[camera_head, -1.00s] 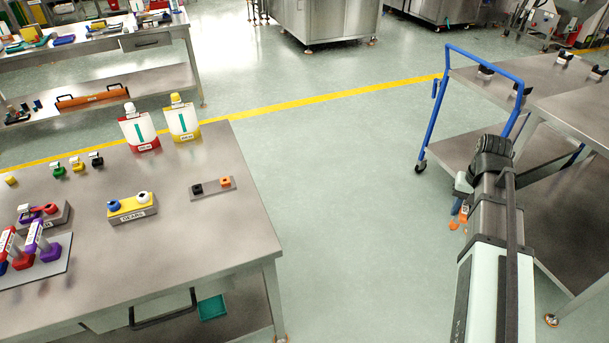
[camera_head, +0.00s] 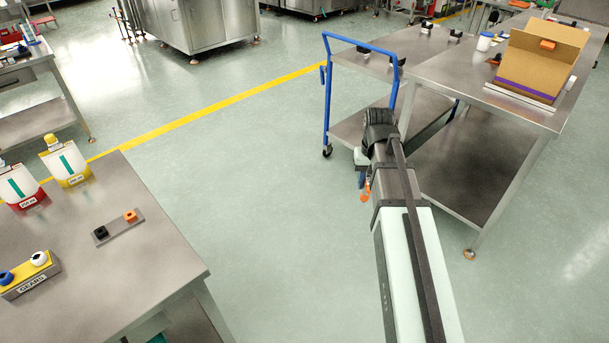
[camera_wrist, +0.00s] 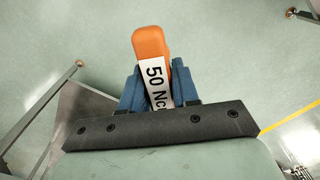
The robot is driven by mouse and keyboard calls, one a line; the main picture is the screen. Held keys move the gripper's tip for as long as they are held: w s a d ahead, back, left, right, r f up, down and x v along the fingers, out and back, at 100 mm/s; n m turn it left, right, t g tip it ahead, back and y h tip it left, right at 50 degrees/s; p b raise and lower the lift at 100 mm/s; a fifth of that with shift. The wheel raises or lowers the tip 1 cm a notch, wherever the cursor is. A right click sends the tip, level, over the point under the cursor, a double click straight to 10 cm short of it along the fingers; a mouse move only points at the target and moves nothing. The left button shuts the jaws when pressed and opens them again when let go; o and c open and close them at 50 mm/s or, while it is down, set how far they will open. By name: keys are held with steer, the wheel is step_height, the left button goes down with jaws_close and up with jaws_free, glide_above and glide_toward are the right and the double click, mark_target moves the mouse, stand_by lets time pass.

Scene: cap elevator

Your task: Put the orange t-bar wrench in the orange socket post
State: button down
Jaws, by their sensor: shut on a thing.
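My gripper (camera_wrist: 160,92) is shut on the orange t-bar wrench (camera_wrist: 150,42), between blue fingers in the wrist view. A white label reading "50 N" and more, partly hidden, shows on the wrench. In the head view the wrench (camera_head: 365,192) is a small orange bit beside my gripper (camera_head: 361,178), over the floor, with most of it hidden by my arm. The orange socket post (camera_head: 130,215) is a small orange block on a grey plate on the left table, beside a black one. The wrench is well to the right of the post, apart from it.
The left steel table (camera_head: 165,265) holds a yellow gear block (camera_head: 32,273) and two labelled bottles (camera_head: 66,165). A blue-handled cart (camera_head: 328,90) and a right table (camera_head: 425,75) with a cardboard box (camera_head: 540,62) stand near my arm. Open floor lies between the tables.

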steer(key=s+a+r+n, duration=0.2)
steer(key=s+a+n, duration=0.15)
steer(key=a, duration=1.65)
steer(key=s+a+r+n, duration=0.3)
steer(key=s+a, duration=0.2)
steer(key=a, duration=1.6)
steer(key=s+a+r+n, duration=0.2)
steer(key=s+a+n, duration=0.2)
steer(key=a, duration=1.6)
steer(key=w+a+r+m, duration=0.1)
steer(key=w+a+r, duration=0.1)
steer(key=a, duration=0.7)
steer(key=shift+w+r, duration=0.4)
steer(key=shift+w, duration=0.1)
steer(key=shift+d+m, duration=0.1)
steer(key=shift+m, duration=0.15)
steer(key=shift+f, duration=0.15)
step_height(320, 180, down, 7)
steer(key=shift+f, duration=0.45)
